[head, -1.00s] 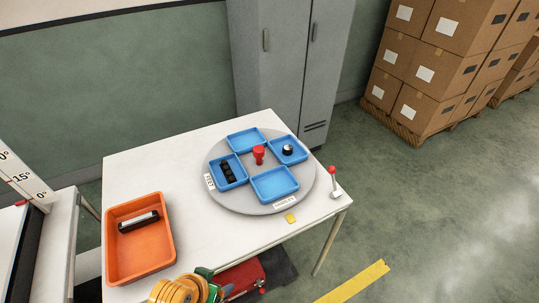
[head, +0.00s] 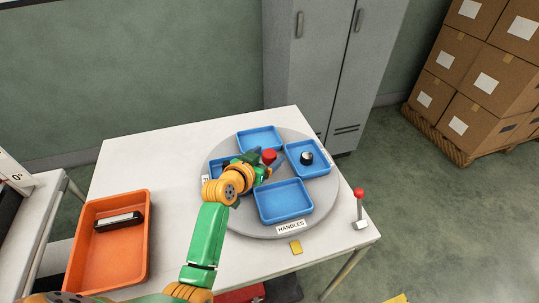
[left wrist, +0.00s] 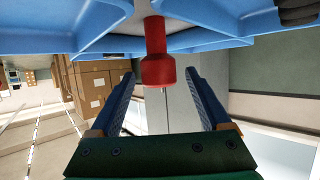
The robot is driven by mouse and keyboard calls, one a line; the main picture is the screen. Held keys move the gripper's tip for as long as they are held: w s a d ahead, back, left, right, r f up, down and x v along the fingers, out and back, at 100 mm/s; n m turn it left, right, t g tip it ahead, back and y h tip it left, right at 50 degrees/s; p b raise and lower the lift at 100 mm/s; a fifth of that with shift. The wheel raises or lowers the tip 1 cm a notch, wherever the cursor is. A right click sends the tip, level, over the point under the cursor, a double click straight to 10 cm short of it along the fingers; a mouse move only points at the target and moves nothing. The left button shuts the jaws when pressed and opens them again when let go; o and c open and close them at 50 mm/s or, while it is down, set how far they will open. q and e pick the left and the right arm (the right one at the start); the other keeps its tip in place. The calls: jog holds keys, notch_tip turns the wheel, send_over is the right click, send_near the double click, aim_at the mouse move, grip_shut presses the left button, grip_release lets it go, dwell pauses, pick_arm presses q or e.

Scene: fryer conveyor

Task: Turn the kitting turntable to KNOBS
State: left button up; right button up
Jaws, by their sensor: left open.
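The kitting turntable (head: 250,229) is a round grey disc on the white table, carrying blue trays around a red central post (head: 268,156). A HANDLES label (head: 291,227) is at its front edge, by the empty front tray (head: 285,214), facing a yellow marker (head: 296,247) on the table. The right tray (head: 319,172) holds a black-and-white knob (head: 306,158). The left tray is mostly hidden by my arm. My left gripper (head: 264,160) is at the post. In the left wrist view, the post's red head (left wrist: 157,71) is between its open fingers (left wrist: 162,82). My right gripper is out of view.
An orange bin (head: 83,249) with a black-and-white part (head: 119,222) stands at the table's left. A red-topped lever (head: 359,205) is at the right corner. Grey lockers (head: 320,70) stand behind the table, with stacked boxes (head: 480,75) at right.

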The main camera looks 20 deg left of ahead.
pick_arm(q)
jog(key=shift+x, duration=0.8)
jog(key=shift+s, duration=0.2)
jog(key=shift+c, duration=1.1)
grip_shut()
